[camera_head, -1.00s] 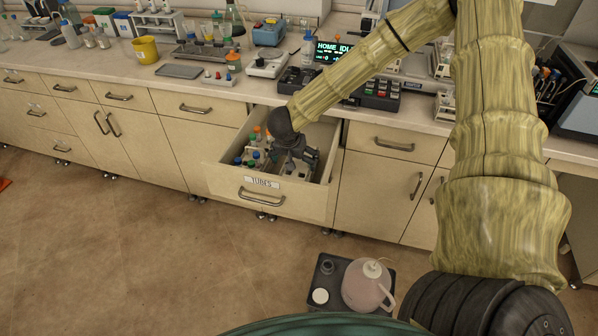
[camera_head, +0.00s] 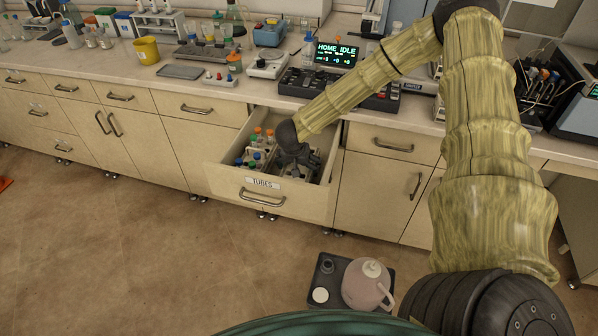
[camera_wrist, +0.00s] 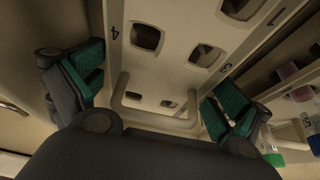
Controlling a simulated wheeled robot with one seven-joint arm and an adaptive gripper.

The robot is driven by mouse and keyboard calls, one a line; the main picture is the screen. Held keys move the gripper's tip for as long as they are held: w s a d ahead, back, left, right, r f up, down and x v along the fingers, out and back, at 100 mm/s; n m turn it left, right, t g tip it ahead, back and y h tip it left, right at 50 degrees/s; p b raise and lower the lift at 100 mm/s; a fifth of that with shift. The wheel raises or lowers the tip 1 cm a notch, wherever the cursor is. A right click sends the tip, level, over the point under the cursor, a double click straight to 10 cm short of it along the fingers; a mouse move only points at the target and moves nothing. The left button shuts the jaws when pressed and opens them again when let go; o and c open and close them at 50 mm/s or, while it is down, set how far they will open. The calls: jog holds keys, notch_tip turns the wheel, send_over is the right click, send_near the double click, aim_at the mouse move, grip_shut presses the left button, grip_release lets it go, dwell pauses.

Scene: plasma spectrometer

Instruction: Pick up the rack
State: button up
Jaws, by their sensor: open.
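A white rack (camera_wrist: 172,55) with square holes and printed numbers fills the middle of the wrist view. It has a white bar-like handle (camera_wrist: 155,122) at its near end. My gripper (camera_wrist: 155,88) is open, with one green-padded finger on each side of the handle. I cannot tell whether either pad touches it. In the head view my gripper (camera_head: 298,170) is down inside the open drawer (camera_head: 226,182) labelled TUBES, and it hides most of the rack there.
Several capped tubes (camera_head: 256,157) stand in the drawer to the left of my gripper. Coloured caps (camera_wrist: 292,160) also show at the right of the wrist view. The drawer walls are close around. The counter (camera_head: 135,75) behind is crowded with instruments.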

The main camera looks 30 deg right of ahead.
jog(key=shift+f, duration=0.1)
jog(key=c, duration=1.1)
jog(key=shift+o, duration=0.2)
